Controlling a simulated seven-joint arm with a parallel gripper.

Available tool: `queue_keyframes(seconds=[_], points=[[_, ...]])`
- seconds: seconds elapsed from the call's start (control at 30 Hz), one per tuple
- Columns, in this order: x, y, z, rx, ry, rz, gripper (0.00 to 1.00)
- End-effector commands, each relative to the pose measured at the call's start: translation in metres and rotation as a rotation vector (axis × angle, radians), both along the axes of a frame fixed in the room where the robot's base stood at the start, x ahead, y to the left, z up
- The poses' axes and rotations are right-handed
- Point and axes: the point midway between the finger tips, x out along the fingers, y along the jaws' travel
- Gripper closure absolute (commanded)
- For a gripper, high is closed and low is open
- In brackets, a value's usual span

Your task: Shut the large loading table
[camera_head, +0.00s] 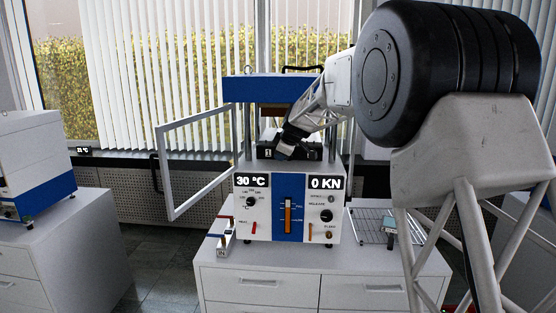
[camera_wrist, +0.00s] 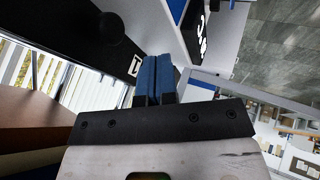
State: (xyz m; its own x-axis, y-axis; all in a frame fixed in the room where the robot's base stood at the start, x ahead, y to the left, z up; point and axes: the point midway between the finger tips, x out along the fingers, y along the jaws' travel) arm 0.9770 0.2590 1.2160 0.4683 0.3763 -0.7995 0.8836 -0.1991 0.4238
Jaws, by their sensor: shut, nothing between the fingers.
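The lab press (camera_head: 288,205) stands on a cabinet in the middle of the head view, showing 30 °C and 0 KN. A dark loading table (camera_head: 268,153) with small white labels sits in its opening, below the blue top beam. My arm hides part of it, and I cannot tell how far out it is. My gripper (camera_head: 284,153) is at the front of this opening. In the wrist view the blue fingers of my gripper (camera_wrist: 158,72) are together and empty, close to the dark part with a white label (camera_wrist: 135,67). I cannot tell whether they touch it.
The press's white framed guard door (camera_head: 165,170) stands swung open on the left. A wire rack (camera_head: 372,222) lies right of the press, and a small device (camera_head: 224,238) lies left. Another blue-white machine (camera_head: 35,165) stands far left. Floor is free between the cabinets.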

Motion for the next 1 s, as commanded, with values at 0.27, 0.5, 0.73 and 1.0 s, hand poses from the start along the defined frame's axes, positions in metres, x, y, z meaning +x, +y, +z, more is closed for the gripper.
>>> queue_keyframes(seconds=[0.27, 0.5, 0.73, 1.0], points=[[-0.020, -0.016, 0.034, 0.000, 0.000, 0.000, 1.00], [-0.030, -0.024, 0.051, 0.000, 0.002, 0.001, 1.00], [-0.033, -0.026, 0.054, -0.001, 0.002, 0.000, 1.00], [-0.033, -0.026, 0.054, 0.000, 0.002, 0.000, 1.00]])
